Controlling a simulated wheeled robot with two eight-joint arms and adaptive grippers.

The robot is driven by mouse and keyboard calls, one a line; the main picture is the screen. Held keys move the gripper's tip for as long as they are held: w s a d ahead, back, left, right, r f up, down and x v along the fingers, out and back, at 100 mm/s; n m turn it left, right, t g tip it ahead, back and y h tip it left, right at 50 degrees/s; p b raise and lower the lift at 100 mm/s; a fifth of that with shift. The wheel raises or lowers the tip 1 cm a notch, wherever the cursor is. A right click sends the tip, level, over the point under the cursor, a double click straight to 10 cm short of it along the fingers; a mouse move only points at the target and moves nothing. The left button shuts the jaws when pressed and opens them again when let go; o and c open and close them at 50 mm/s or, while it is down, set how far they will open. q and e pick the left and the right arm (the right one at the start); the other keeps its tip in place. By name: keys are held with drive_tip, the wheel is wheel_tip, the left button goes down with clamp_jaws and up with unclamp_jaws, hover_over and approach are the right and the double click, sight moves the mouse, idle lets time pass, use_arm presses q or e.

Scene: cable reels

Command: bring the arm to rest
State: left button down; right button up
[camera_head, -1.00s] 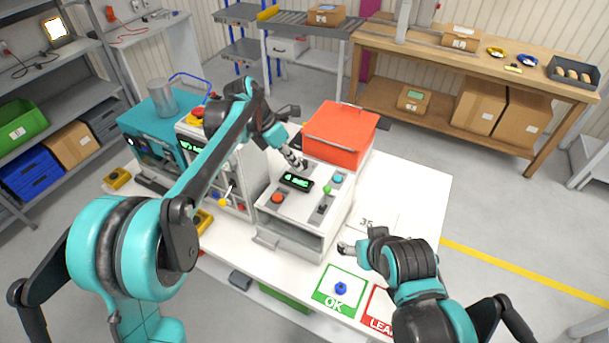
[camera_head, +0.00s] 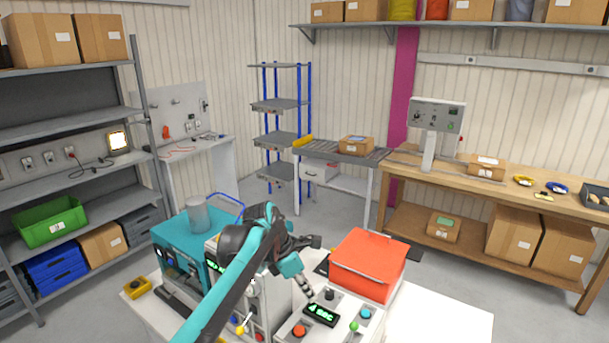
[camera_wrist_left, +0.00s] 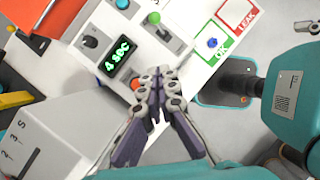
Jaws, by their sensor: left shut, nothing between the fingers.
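My left arm comes in from the lower left in the head view and reaches over the machines on the white table. My left gripper (camera_head: 303,284) is shut and empty above the control panel (camera_head: 335,329), close to its green lit display (camera_head: 320,314). In the left wrist view the closed fingers (camera_wrist_left: 158,82) appear in front of the panel's red button (camera_wrist_left: 136,84), with the display (camera_wrist_left: 117,61) just left of them. I cannot tell whether the fingertips touch the panel. My right gripper is outside the head view.
A red-lidded box (camera_head: 368,264) stands right behind the panel. A teal machine (camera_head: 180,250) stands to the left. A blue ring-like part (camera_wrist_left: 212,42) lies on the green OK card (camera_wrist_left: 222,50). The white table (camera_head: 450,312) is clear at right.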

use_arm(q)
drive_tip(key=s+a+f+m+t+y+b, duration=0.2)
drive_tip(key=s+a+f+m+b, duration=0.3)
drive_tip(key=s+a+f+m, duration=0.4)
drive_tip(key=s+a+f+m+t+y+b, duration=0.2)
drive_tip(key=s+a+f+m+t+b, duration=0.2)
drive_tip(key=s, duration=1.1)
drive_tip(key=a+f+m+b, duration=0.2)
drive_tip(key=a+f+m, duration=0.2)
drive_tip(key=a+m, duration=0.2)
drive_tip(key=shift+a+f+m+t+y, duration=0.3)
drive_tip(key=shift+f+m+t+y, duration=0.1)
drive_tip(key=shift+m, duration=0.9)
